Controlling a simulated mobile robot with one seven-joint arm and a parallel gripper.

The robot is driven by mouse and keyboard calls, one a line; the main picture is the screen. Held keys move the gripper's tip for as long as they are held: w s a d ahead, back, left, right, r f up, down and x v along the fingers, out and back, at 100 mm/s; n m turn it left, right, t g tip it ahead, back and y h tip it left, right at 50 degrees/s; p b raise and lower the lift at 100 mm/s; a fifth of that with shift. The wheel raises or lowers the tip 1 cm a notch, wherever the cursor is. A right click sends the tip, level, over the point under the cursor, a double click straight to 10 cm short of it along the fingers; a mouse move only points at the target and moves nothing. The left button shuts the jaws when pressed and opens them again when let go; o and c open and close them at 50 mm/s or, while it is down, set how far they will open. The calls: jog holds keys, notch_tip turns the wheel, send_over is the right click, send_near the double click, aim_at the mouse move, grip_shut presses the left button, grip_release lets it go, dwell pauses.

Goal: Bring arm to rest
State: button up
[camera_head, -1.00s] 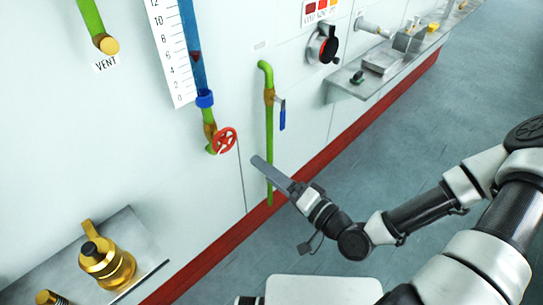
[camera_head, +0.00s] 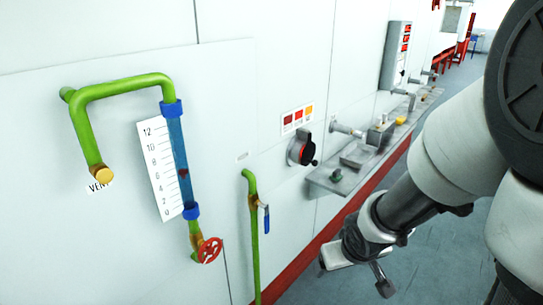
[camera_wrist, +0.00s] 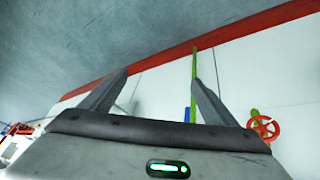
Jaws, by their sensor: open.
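My gripper (camera_wrist: 160,77) shows in the wrist view with its two grey fingers spread apart and nothing between them. The wrist view looks past them, upside down, at the white wall (camera_wrist: 160,95), a green pipe (camera_wrist: 194,75) and a red valve wheel (camera_wrist: 264,128). In the head view my arm (camera_head: 455,150) fills the right side, bent and reaching down and left in front of the wall shelf. No contact with the wall or shelf can be seen.
A green pipe with a blue lever (camera_head: 266,219), a red handwheel (camera_head: 209,250) and a gauge tube (camera_head: 181,160) stand out from the wall at left. A metal shelf (camera_head: 322,184) with fittings runs along the wall. Grey floor (camera_head: 345,288) lies open beside the wall.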

jog(key=s+a+r+m+p, duration=0.1)
jog(key=s+r, duration=0.6)
jog(key=r, duration=0.4)
jog(key=s+a+r+m+p, duration=0.1)
jog(key=s+a+r, duration=0.1)
jog(key=s+r, duration=0.4)
notch_tip(320, 180, up, 6)
jog(key=shift+s+f+p, duration=0.25)
jog(key=shift+s+p, duration=0.15)
